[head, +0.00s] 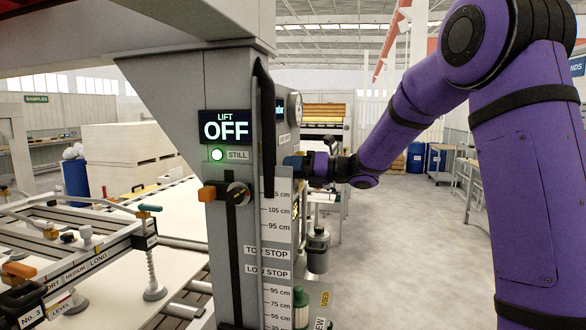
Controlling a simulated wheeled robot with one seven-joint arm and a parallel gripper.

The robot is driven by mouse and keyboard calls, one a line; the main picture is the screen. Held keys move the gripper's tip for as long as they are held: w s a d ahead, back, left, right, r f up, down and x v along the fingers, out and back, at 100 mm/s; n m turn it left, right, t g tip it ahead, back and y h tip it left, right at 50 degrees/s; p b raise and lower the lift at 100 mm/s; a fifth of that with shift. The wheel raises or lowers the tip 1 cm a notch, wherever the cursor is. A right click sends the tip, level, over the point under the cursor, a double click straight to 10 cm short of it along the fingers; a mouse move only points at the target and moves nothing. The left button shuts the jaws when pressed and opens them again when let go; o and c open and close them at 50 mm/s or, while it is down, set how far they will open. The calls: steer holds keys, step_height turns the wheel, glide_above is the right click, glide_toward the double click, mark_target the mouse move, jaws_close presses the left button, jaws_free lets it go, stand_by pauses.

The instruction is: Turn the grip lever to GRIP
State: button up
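No label reading GRIP is legible here, so I cannot tell for sure which part is the grip lever. My gripper (298,162) is at the right side of the grey column (187,95), pointing left at its side face. A small blue part shows at its tip; I cannot tell whether it is a lever or whether it is touched. The fingers are too small and dark to read as open or shut. A display on the column's front (226,126) reads LIFT OFF, above a lit green lamp (217,155) marked STILL. A second display (280,106) and a round gauge (295,108) are seen edge-on.
An orange-ended handle (207,194) sticks out left from a slot on the column's front. A height scale (277,215) in cm carries TOP STOP and LOW STOP labels. A suction-cup frame (85,235) stands left. Open floor (400,250) lies right of the column.

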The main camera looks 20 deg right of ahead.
steer(key=shift+o, duration=1.1)
steer(key=v, duration=1.1)
steer(key=shift+w+f, duration=0.1)
